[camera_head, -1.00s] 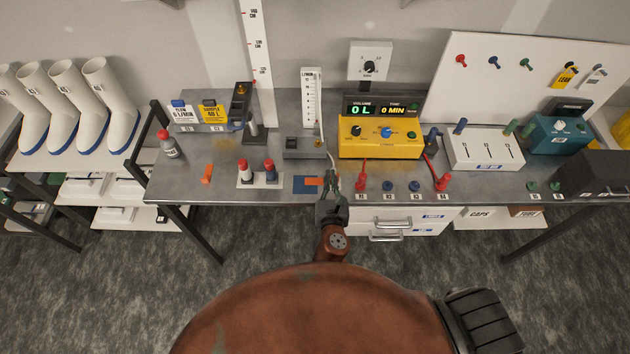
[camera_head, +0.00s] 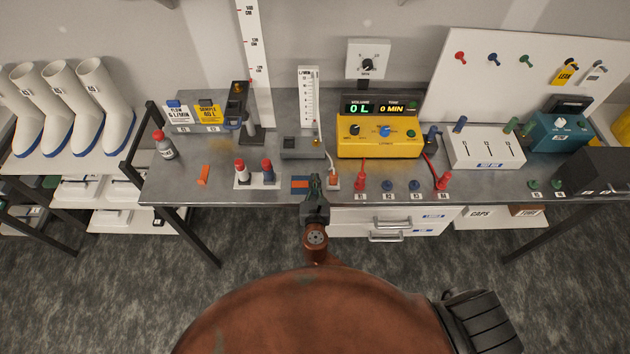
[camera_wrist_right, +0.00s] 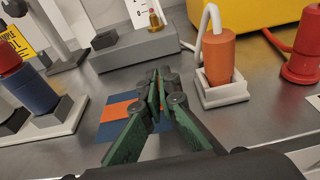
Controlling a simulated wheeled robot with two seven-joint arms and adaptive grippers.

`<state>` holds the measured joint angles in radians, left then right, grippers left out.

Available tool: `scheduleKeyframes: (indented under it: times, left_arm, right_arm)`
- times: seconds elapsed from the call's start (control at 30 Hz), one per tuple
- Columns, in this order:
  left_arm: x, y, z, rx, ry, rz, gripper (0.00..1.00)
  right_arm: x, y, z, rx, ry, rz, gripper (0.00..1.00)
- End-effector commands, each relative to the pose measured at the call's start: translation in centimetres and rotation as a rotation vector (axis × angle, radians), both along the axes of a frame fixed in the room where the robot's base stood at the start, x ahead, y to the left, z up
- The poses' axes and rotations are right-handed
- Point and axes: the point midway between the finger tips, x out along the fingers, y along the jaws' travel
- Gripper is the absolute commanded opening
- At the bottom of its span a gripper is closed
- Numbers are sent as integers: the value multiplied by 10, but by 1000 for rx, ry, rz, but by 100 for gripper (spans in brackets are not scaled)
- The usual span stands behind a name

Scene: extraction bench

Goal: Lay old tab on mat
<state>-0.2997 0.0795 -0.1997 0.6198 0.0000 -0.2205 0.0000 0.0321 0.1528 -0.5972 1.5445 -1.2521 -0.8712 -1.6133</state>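The small blue mat (camera_head: 295,191) lies flat near the front edge of the bench. An orange tab (camera_head: 299,184) lies across it, with blue showing on both sides; it also shows in the right wrist view (camera_wrist_right: 120,109). My right gripper (camera_head: 316,179) is at the right end of this tab. In the right wrist view its green fingers (camera_wrist_right: 158,88) are closed together at the tips, apparently on the tab's end, which they hide. Another orange tab (camera_head: 204,174) lies on the bench farther left. My left gripper is not in view.
A small holder with an orange cylinder (camera_wrist_right: 219,58) stands close to the right of my right gripper. A white tray with a red-topped and a blue peg (camera_head: 254,184) stands left of the mat. A grey flow-meter block (camera_head: 302,147) is behind.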

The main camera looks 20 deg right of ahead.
Motion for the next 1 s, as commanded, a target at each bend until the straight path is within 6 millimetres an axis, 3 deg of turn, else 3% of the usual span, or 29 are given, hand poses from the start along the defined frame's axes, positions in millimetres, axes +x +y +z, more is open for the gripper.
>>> scheduleKeyframes:
  times: [0.2, 0.5, 0.83, 1.0]
  left_arm:
    - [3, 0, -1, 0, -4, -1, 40]
    - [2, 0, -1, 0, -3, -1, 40]
    - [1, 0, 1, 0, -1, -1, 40]
    - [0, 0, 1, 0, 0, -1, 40]
  right_arm:
    - [0, 0, -4, 0, 0, 0, 0]
    - [0, 0, -3, 0, 0, 0, 22]
    - [0, 0, 1, 1, 0, 0, 22]
    - [-22, 6, 4, 4, 2, -1, 22]
